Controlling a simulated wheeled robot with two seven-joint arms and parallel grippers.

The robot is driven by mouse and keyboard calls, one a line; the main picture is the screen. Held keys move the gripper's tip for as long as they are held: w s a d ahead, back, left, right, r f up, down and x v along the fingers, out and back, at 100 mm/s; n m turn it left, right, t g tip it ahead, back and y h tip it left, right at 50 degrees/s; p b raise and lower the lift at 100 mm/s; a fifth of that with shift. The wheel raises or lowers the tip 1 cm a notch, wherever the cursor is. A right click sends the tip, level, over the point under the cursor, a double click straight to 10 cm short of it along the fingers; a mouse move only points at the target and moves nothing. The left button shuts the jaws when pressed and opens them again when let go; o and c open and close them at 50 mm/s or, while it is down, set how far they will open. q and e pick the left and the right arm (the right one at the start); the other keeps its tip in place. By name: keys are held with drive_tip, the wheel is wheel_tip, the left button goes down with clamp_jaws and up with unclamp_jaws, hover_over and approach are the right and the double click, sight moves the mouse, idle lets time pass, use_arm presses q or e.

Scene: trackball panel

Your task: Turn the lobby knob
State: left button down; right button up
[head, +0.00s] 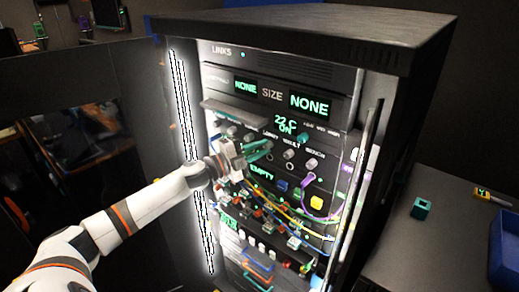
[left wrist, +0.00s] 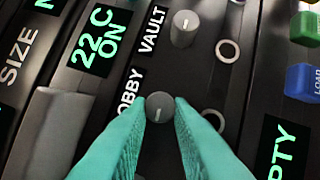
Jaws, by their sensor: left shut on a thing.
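The lobby knob (left wrist: 160,107) is a small grey round knob with a light pointer line, beside the partly covered label "LOBBY" (left wrist: 130,92) in the left wrist view. My left gripper (left wrist: 160,112) has teal fingers, one on each side of the knob, shut on it. In the head view my left gripper (head: 258,152) reaches the panel's knob row from the left, and its fingers hide the lobby knob. The vault knob (left wrist: 184,28) stands beside it and also shows in the head view (head: 289,154). My right gripper is not in view.
The black cabinet (head: 300,28) holds the panel, with displays above the knobs and colored cables (head: 290,212) and switches below. A vertical handle bar (head: 362,170) runs along its right side. A side table (head: 440,240) carries a teal block (head: 421,209) and a blue bin (head: 505,248).

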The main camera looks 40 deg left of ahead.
use_arm(q)
drive_tip(key=shift+m, duration=0.4)
drive_tip(key=c, duration=1.3)
unclamp_jaws()
drive_tip(key=b+v, duration=0.4)
drive_tip(key=v, duration=0.8)
drive_tip(key=shift+r, duration=0.2)
